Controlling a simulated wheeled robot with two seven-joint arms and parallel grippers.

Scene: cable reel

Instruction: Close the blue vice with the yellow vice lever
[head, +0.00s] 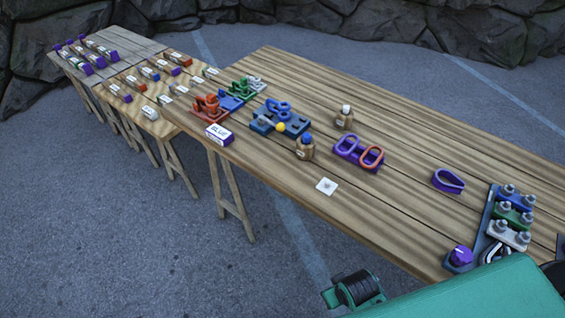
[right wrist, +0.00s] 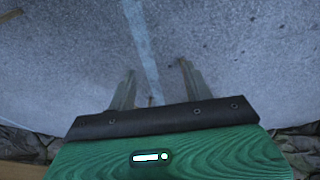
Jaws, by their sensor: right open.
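The blue vice (head: 277,118) stands on the long wooden table in the head view, left of the middle. It has a dark blue base and lighter blue rounded parts on top. The yellow ball end of its lever (head: 280,127) shows at the vice's front side. How far apart the vice jaws are is too small to tell. My right gripper (right wrist: 157,70) is open and empty in the right wrist view, over bare grey pavement and away from the vice. My left gripper is not in view.
Lower tables stand left.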

